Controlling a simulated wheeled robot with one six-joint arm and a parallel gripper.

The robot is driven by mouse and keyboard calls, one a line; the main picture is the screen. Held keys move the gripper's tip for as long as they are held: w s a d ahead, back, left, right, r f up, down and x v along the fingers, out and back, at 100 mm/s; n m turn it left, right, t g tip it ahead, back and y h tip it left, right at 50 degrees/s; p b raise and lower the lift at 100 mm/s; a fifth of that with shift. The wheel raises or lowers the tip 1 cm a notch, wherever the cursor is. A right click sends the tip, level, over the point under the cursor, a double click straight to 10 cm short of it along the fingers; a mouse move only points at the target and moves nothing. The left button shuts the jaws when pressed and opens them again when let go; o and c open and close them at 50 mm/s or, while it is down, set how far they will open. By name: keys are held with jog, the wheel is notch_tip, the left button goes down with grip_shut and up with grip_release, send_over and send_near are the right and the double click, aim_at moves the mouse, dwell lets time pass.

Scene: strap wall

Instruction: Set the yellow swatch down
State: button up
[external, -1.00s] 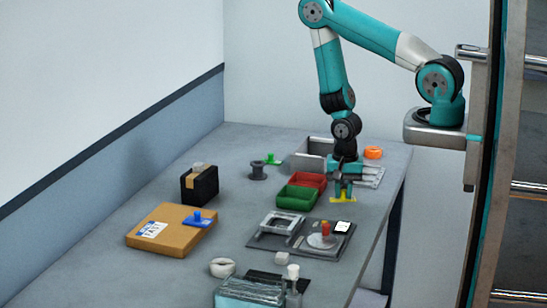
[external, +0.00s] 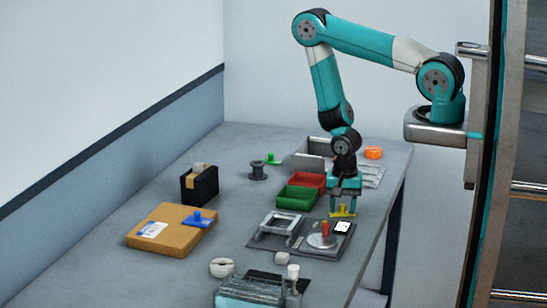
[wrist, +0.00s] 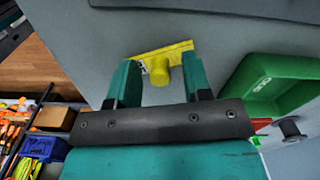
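The yellow swatch (external: 341,212) is a flat plate with a round knob. It appears to lie on the grey table, just behind the dark mat with the dial and to the right of the green bin. In the wrist view the swatch (wrist: 178,53) lies at a slant, with its knob between my fingers. My gripper (external: 342,204) points down over it. In the wrist view my gripper's fingers (wrist: 158,82) stand on both sides of the knob with visible gaps, so it is open. The swatch's underside is hidden.
The green bin (external: 295,198) and red bin (external: 307,180) stand close to the left of my gripper. The dark mat (external: 341,228) with a red-knobbed disc (external: 323,239) lies in front. The table's right edge is near.

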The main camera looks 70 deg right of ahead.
aim_at(343, 205)
notch_tip(343, 205, up, 12)
jog(key=w+a+r+n+t+y, duration=0.1)
jog(key=a+r+n, duration=0.45)
jog(key=r, duration=0.25)
jog(key=w+a+r+n+y, duration=0.1)
jog(key=a+r+n+y, duration=0.1)
jog(key=a+r+n, duration=0.35)
jog(key=s+a+r+n, duration=0.3)
jog(key=s+r+n, duration=0.1)
jog(key=r, duration=0.3)
jog(key=s+a+r+n+g+y, duration=0.1)
jog(key=s+a+r+n, duration=0.3)
jog(key=r+n, duration=0.3)
jog(key=shift+s+a+r+n, duration=0.15)
jog(key=shift+s+r+n, duration=0.15)
jog(key=shift+s+r, duration=0.45)
notch_tip(343, 205, down, 6)
jog(key=b, duration=0.6)
jog(key=shift+f, duration=0.25)
